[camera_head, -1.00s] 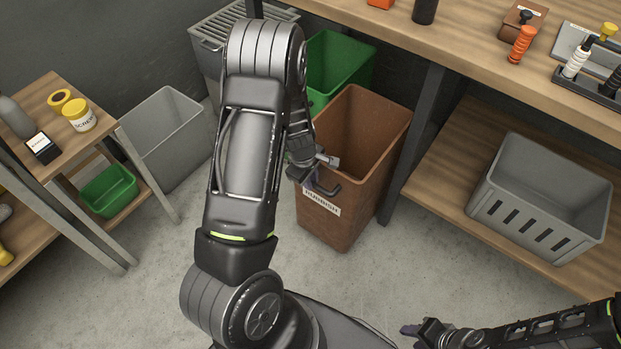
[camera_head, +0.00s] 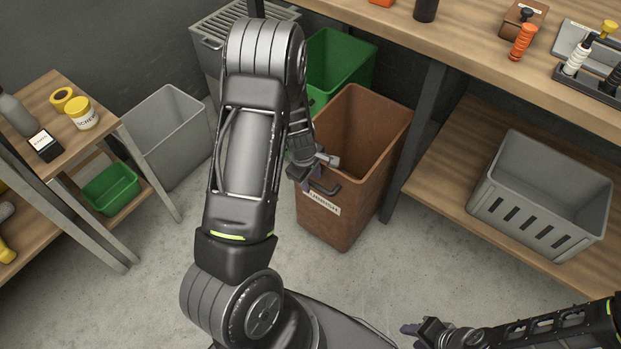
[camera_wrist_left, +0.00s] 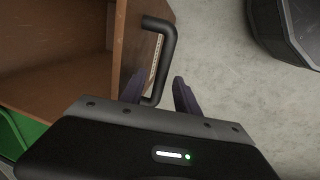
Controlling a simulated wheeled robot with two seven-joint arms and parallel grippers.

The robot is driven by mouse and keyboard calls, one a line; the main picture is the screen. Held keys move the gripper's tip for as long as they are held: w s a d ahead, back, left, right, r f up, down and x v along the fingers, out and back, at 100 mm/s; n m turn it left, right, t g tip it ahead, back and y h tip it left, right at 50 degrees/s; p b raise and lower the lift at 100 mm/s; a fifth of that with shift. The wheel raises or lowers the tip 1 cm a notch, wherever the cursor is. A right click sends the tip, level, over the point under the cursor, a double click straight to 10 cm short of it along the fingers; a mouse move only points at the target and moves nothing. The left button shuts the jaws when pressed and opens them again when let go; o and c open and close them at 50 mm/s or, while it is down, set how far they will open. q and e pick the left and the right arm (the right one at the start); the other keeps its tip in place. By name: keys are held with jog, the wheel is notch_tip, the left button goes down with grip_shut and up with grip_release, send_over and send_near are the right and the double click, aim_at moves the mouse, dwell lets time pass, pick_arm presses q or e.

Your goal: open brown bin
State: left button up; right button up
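The brown bin (camera_head: 365,190) stands on the floor at the front of the workbench. Its top is uncovered and I see into its hollow inside. Its front has a pale label (camera_head: 321,203) and a dark bar handle (camera_head: 327,188). My left gripper (camera_head: 313,178) is at the bin's front, partly hidden by my arm in the head view. In the left wrist view its dark fingers (camera_wrist_left: 160,90) are apart, with the near end of the handle (camera_wrist_left: 168,48) between them. My right gripper (camera_head: 411,331) is low in the head view, away from the bin; its finger gap is unclear.
A green bin (camera_head: 345,65) stands behind the brown bin, and a grey bin (camera_head: 170,140) to the left. A bench leg (camera_head: 412,140) is close on the brown bin's right. A grey crate (camera_head: 530,220) sits on the lower shelf. The floor in front is clear.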

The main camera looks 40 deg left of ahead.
pick_arm(q)
notch_tip(320, 180, up, 8)
jog(key=s+p, duration=0.1)
jog(key=p, duration=0.1)
jog(key=shift+s+f+p, duration=0.2)
jog(key=shift+s+p, duration=0.05)
jog(key=shift+p, duration=0.05)
dwell(0.4)
jog(key=s+d+f+m+h+p, duration=0.1)
jog(key=s+d+m+p, duration=0.2)
jog(key=d+m, duration=0.5)
jog(key=s+d+f+m+p, duration=0.25)
jog(key=d+m, duration=0.25)
jog(key=d, duration=0.4)
jog(key=s+d+r+m+g+h+p, duration=0.1)
jog(key=s+d+r+m+h+p, duration=0.2)
jog(key=s+d, duration=0.8)
jog(key=d+p, duration=0.1)
jog(key=d, duration=0.1)
jog(key=shift+d+r+p, duration=0.3)
jog(key=shift+r+p, duration=0.05)
jog(key=shift+p, duration=0.05)
